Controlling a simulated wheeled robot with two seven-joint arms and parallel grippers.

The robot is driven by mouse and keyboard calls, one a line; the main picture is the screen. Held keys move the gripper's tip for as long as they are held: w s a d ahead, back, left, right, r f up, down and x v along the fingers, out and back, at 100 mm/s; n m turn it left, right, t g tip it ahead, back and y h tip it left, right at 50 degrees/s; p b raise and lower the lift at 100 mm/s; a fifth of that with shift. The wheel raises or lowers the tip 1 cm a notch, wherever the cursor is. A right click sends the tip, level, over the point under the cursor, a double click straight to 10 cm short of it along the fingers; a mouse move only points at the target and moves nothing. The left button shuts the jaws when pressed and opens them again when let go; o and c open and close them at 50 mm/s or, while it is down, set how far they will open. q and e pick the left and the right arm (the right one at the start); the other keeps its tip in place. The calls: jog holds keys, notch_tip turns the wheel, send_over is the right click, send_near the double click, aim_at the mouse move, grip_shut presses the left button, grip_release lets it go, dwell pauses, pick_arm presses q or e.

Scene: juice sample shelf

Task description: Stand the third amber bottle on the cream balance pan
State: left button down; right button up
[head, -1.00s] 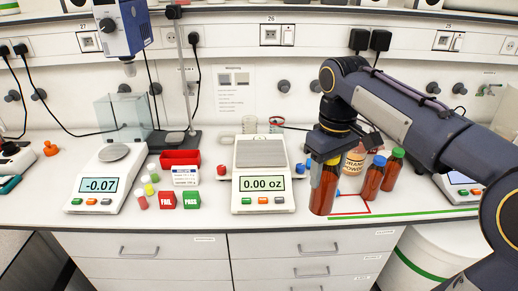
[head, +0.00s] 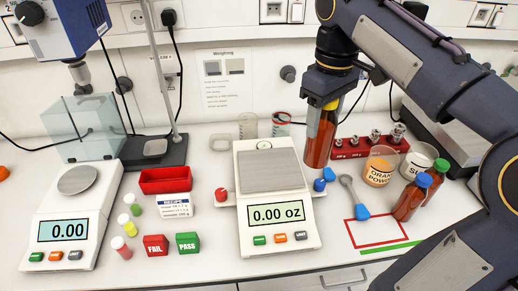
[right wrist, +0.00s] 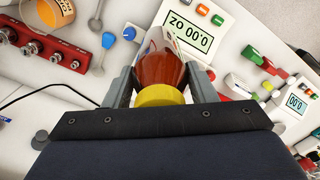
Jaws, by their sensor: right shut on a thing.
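My right gripper (head: 322,118) is shut on an amber bottle (head: 319,146) with a yellow cap. It holds the bottle upright in the air, right of and behind the cream balance (head: 283,235). The balance's grey rectangular pan (head: 264,170) is empty and its display reads 0.00 oz. In the right wrist view the amber bottle (right wrist: 160,66) sits between the two fingers, yellow cap towards the palm. Two more amber bottles stand at the right: a blue-capped one (head: 411,197) and a green-capped one (head: 435,177). My left gripper is not in view.
Weights in a red block (head: 352,148), a blue-handled spoon (head: 355,200) and powder jars (head: 380,168) lie right of the balance. Left are a second balance (head: 70,215), a red tray (head: 165,181), and FAIL and PASS blocks (head: 188,243).

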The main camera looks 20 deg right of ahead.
jog(key=shift+w, duration=0.35)
jog(key=w+a+f+p, duration=0.3)
jog(key=w+a+f, duration=0.2)
jog(key=w+f, duration=0.7)
jog(key=shift+w+f, duration=0.3)
jog(key=shift+f, duration=0.1)
jog(key=shift+a, duration=0.1)
jog(key=shift+f, duration=0.15)
jog(key=o, duration=1.1)
jog(key=shift+o, duration=0.2)
